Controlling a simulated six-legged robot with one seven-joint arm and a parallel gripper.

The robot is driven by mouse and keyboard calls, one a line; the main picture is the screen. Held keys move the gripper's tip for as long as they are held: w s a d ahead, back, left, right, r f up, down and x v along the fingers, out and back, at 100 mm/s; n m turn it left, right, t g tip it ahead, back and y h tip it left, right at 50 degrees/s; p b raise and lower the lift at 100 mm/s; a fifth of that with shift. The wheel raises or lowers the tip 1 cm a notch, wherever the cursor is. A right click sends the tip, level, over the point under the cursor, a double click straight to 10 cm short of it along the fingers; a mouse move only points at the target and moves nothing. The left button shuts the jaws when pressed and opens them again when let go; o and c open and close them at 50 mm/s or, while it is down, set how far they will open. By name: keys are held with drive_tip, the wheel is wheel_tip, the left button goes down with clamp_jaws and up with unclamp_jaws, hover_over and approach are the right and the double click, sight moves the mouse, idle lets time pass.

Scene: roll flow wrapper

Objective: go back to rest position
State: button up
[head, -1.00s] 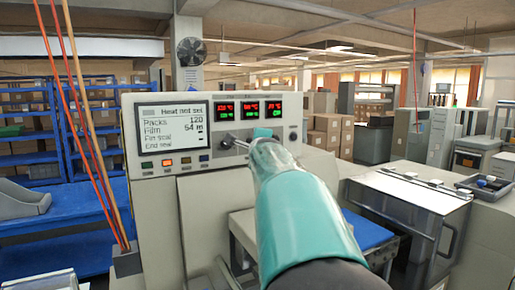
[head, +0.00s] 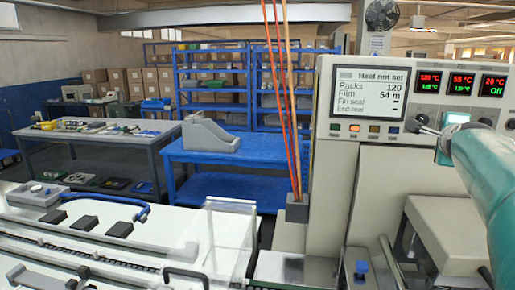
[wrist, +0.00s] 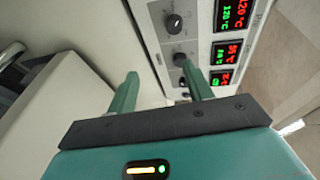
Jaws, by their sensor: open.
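My gripper (head: 440,135) is at the right of the head view, in front of the wrapper's control panel (head: 330,78), with my teal arm running off the right edge. In the wrist view my gripper (wrist: 160,76) has two green fingers spread apart with nothing between them. A black knob (wrist: 180,59) on the panel lies just beyond the fingertips; I cannot tell whether they touch it. The panel's screen (head: 369,95) reads "Heat not set", Packs 120, Film 54 m. The red and green temperature displays (head: 461,84) sit to its right; the rightmost shows 20 °C, Off.
A white conveyor bed (head: 110,245) with a clear guard (head: 226,245) is at front left. Orange and tan cords (head: 283,100) hang before the wrapper. A blue bench (head: 235,150), a grey table (head: 105,135) and blue shelving (head: 215,70) stand behind.

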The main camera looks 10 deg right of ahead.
drive_tip(key=s+a+f+n+g+y, duration=0.15)
drive_tip(key=a+f+n, duration=0.25)
drive_tip(key=a, duration=0.4)
drive_tip(key=s+a+f+n+y, duration=0.3)
drive_tip(key=a+f+n, duration=0.2)
drive_tip(key=a, duration=0.4)
drive_tip(key=s+a+f+n+g+y, duration=0.1)
drive_tip(key=s+a+f+n+y, duration=0.2)
drive_tip(key=a, duration=0.5)
drive_tip(key=s+a+f+n+g, duration=0.5)
drive_tip(key=s+a+f+n, duration=0.6)
drive_tip(key=s+f, duration=0.3)
drive_tip(key=shift+s+f+n+y, duration=0.25)
drive_tip(key=shift+s+n+y, duration=0.25)
drive_tip(key=shift+n, duration=0.2)
drive_tip(key=shift+a, duration=0.1)
drive_tip(key=c, duration=0.3)
